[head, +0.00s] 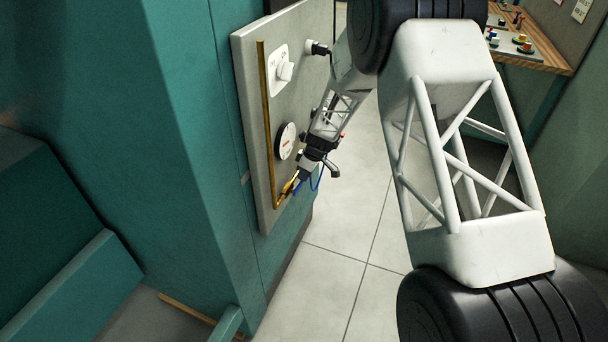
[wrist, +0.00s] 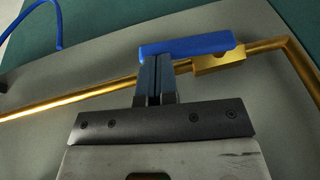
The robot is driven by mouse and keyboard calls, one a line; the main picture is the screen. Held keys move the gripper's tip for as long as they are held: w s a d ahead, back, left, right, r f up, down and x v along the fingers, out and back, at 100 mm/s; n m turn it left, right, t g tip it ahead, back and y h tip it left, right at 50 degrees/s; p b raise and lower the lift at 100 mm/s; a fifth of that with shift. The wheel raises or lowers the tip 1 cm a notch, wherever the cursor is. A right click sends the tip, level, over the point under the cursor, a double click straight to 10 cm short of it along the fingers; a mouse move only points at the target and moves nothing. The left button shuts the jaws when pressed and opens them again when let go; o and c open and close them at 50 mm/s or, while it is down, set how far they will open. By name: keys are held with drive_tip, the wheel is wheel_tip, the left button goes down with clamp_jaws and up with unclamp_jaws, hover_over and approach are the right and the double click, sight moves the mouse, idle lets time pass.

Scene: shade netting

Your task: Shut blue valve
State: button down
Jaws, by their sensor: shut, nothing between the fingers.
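The blue valve handle (wrist: 187,46) is a flat bar on a brass valve body (wrist: 218,62). In the wrist view the bar runs roughly along the brass pipe (wrist: 60,103), slightly angled to it. My gripper (wrist: 154,62) is shut and empty. Its fingertips are at the left end of the bar, against it or very close; contact is not certain. In the head view my gripper (head: 297,184) is low on the grey panel, by the brass valve body (head: 288,187) near the pipe's bottom bend. There the gripper mostly hides the blue handle.
The grey panel (head: 250,90) carries a round gauge (head: 286,141) and a white switch box (head: 281,70) above the valve. A blue cable (wrist: 45,22) shows at upper left in the wrist view. Open tiled floor (head: 345,250) lies right of the panel. A workbench (head: 530,45) stands behind.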

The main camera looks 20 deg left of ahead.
drive_tip(key=s+f+m+g, duration=0.1)
drive_tip(key=s+f+g, duration=0.2)
drive_tip(key=f+g, duration=0.6)
drive_tip(key=shift+f+m+g+y, duration=0.15)
drive_tip(key=shift+m+g+y, duration=0.25)
drive_tip(key=shift+g, duration=0.2)
idle(0.8)
drive_tip(key=shift+s+f, duration=0.1)
drive_tip(key=shift+s, duration=0.15)
drive_tip(key=shift+w, duration=0.1)
drive_tip(key=v, duration=0.8)
idle(0.5)
drive_tip(key=shift+r, duration=0.2)
